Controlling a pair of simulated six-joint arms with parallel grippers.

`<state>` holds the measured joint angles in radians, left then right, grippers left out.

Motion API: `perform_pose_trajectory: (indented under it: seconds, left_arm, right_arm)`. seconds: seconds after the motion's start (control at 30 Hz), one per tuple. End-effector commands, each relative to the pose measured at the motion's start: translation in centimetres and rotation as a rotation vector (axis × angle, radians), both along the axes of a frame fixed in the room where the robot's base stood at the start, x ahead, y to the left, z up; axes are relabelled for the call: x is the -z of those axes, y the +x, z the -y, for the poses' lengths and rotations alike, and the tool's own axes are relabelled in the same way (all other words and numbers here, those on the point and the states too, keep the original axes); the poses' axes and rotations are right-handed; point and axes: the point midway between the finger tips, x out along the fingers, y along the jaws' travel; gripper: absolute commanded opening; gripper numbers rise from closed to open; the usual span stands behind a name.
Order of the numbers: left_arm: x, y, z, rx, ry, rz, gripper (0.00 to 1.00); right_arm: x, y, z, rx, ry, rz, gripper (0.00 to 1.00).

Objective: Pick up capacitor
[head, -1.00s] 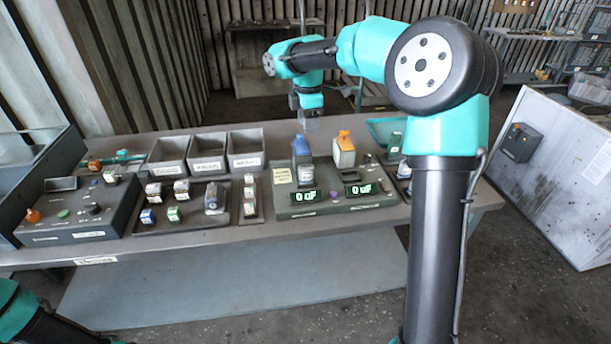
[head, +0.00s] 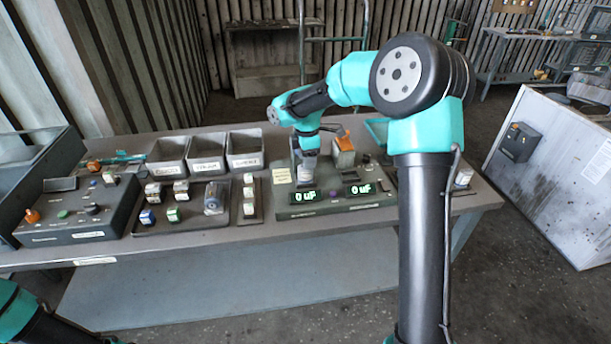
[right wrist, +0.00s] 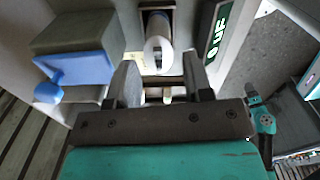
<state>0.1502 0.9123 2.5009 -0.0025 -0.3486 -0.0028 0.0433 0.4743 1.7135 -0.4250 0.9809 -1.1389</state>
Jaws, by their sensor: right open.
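A white-ended cylinder, seemingly the capacitor (right wrist: 158,55), lies between the spread fingertips of my right gripper (right wrist: 160,72) in the right wrist view. It sits in a narrow slot beside a green "0 uF" display (right wrist: 216,32). The fingers look apart from it, one on each side. In the head view my right gripper (head: 307,160) points down over the left side of the grey meter (head: 335,211), behind the left display (head: 305,196). My left gripper is out of view; only part of that arm shows at lower left.
A blue-handled block (right wrist: 85,68) stands close to the left finger in the right wrist view. An orange-topped block (head: 344,147) stands on the meter. Several bins (head: 206,165), a tray of small parts (head: 190,222) and a control box (head: 75,225) lie left.

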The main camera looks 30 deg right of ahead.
Motion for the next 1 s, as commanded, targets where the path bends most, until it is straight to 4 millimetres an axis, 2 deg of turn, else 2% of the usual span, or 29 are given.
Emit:
perform_pose_trajectory:
  seconds: [0.33, 0.7, 1.0]
  left_arm:
    - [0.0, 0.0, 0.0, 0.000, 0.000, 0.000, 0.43]
    - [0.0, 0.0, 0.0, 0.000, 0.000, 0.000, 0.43]
    - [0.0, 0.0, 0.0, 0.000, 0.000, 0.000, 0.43]
  right_arm:
    - [0.3, 0.0, 0.0, 0.000, 0.000, 0.000, 0.47]
    - [4.7, 0.2, -0.2, 0.001, -0.001, -0.002, 0.47]
    - [5.2, 0.3, -0.2, 0.000, 0.000, 0.001, 0.47]
